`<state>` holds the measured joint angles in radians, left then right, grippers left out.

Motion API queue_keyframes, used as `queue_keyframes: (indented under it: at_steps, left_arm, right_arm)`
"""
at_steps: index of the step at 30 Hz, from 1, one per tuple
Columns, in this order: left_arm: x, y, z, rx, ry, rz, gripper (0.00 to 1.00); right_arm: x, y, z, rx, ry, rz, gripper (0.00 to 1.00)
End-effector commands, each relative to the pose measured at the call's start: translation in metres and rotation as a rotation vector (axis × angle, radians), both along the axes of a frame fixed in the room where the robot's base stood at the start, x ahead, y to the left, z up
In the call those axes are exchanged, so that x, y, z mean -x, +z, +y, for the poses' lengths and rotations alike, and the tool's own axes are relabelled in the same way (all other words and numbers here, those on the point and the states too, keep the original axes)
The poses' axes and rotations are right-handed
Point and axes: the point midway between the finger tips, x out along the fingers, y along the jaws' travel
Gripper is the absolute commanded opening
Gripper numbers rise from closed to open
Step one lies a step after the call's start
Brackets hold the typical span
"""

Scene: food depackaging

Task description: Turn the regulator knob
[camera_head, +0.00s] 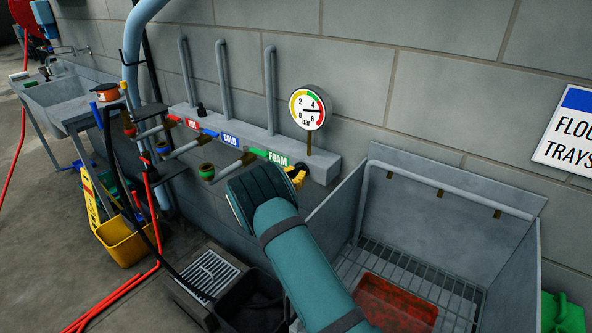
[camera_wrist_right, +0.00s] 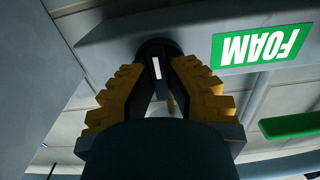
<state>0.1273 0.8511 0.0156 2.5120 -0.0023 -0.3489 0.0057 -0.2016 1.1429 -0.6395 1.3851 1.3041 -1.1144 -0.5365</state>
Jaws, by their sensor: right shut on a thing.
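The regulator knob (camera_wrist_right: 156,66) is black with a white mark. In the right wrist view it sits on the grey manifold beside the green FOAM label (camera_wrist_right: 258,47). My right gripper (camera_wrist_right: 158,80) is shut on the knob, with one yellow-padded finger on each side. In the head view the right gripper (camera_head: 298,174) is at the right end of the manifold (camera_head: 322,170), mostly behind my teal forearm, and the knob is largely hidden there. The round pressure gauge (camera_head: 307,109) stands above it, its needle between 4 and 6. My left gripper is out of view.
Valves with red, blue and green hose fittings (camera_head: 206,172) stick out left of my right arm. A steel sink (camera_head: 450,200) with a rack and a red tray (camera_head: 398,300) stands at the right. A yellow bucket (camera_head: 125,243) and red hoses lie at the left.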

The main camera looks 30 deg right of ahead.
Motion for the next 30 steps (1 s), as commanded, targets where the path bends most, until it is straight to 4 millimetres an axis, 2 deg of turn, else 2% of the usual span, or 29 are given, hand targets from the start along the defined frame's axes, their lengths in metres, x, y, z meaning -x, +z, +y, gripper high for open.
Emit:
queue_keyframes:
  at_steps: [12, 30]
  left_arm:
    - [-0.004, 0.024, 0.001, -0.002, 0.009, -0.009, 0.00]
    - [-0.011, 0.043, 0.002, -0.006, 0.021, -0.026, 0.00]
  right_arm:
    - [0.000, 0.003, -0.001, 0.153, -0.001, 0.365, 0.00]
    - [0.001, 0.003, -0.002, 0.342, -0.002, 0.819, 0.00]
